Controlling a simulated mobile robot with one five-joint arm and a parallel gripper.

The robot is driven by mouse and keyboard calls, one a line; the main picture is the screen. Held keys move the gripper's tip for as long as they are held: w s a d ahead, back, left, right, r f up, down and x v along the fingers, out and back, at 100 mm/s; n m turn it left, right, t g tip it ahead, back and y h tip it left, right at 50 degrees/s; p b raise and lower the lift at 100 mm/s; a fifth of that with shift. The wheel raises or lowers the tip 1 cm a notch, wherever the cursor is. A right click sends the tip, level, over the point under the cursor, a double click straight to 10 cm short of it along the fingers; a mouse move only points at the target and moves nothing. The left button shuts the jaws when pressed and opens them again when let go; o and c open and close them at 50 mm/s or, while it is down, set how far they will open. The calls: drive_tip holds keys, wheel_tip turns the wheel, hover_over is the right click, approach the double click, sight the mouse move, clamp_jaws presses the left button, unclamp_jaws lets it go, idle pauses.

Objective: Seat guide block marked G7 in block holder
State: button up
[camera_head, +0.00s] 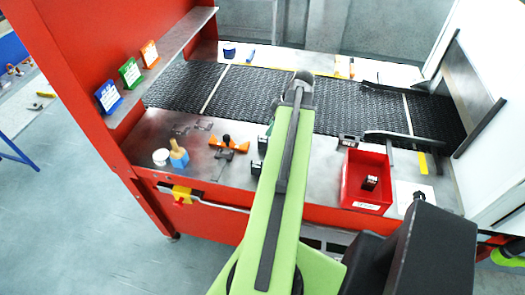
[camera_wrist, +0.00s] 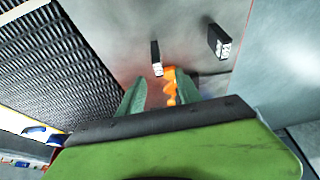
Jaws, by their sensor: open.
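Two small black blocks with white labels lie on the metal work surface in the wrist view, one nearer (camera_wrist: 156,58) and one farther right (camera_wrist: 218,42). The head view shows black blocks (camera_head: 262,145) (camera_head: 256,168) left of my arm. The labels are too small to read, so I cannot tell which is G7. My gripper (camera_wrist: 165,80) is open, its green fingers apart above the surface. An orange and black fixture (camera_wrist: 171,86) shows between and beyond the fingers; it also shows in the head view (camera_head: 229,146). I cannot tell if it is the block holder.
A red bin (camera_head: 345,194) with a black block (camera_head: 370,183) inside stands right of my arm. The black mesh belt (camera_head: 250,95) runs behind the work surface. A white pot (camera_head: 160,157) and a wooden-handled brush (camera_head: 179,155) stand at left. Bare metal lies between them and the fixture.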

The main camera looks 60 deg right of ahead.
sight(265, 138)
drive_tip(key=b+x, duration=0.4)
drive_tip(key=x, duration=0.2)
drive_tip(key=shift+f+b, duration=0.3)
drive_tip(key=shift+f, duration=0.1)
drive_tip(key=shift+w+f, duration=0.2)
drive_tip(key=shift+r, duration=0.1)
drive_tip(key=b+x, duration=0.5)
drive_tip(key=shift+d, duration=0.1)
drive_tip(key=shift+w, duration=0.1)
clamp_jaws()
